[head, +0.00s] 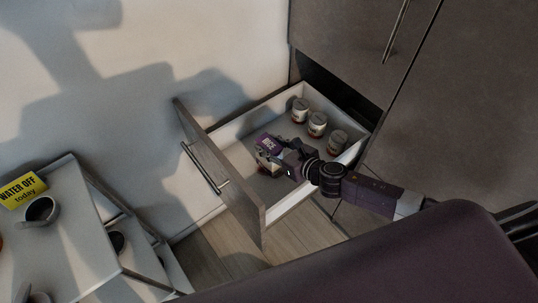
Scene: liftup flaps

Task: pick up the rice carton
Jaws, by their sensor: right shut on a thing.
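The rice carton (268,143), purple on top with a pale lower part, is inside the open drawer (237,130), near its front panel. My right gripper (279,157) reaches into the drawer from the right and is shut on the carton. The gripper hides part of the carton's right side. I cannot tell whether the carton touches the drawer floor. My left gripper is not in view.
Several cans, one of them a can (317,122) in the middle, stand along the drawer's back right side. The drawer front has a bar handle (205,168). A grey shelf cart (75,225) with a cup (40,210) and a yellow sign (21,189) stands at left.

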